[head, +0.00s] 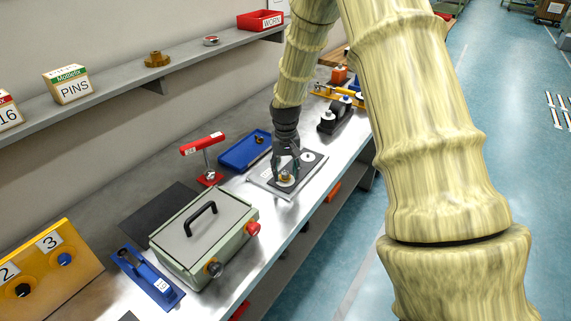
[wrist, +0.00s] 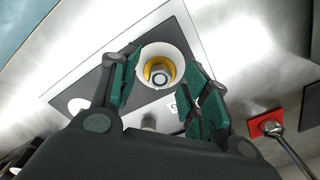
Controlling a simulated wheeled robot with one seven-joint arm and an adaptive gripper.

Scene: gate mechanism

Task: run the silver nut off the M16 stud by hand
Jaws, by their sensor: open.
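My gripper (head: 287,164) points down over a dark plate (head: 312,167) on the bench. In the wrist view its green-padded fingers (wrist: 160,88) are open, one on each side of a silver hex nut on the stud (wrist: 158,73). A yellow ring lies around the nut, inside a white disc (wrist: 149,52). I see a gap between the pads and the nut; the head view is too small to show contact.
Left of the plate are a blue tray (head: 245,150), a red stand (head: 209,178) and a green-grey box with a black handle (head: 204,233). Black blocks (head: 335,116) stand behind. A shelf (head: 110,88) runs along the wall. The bench's front edge is close on the right.

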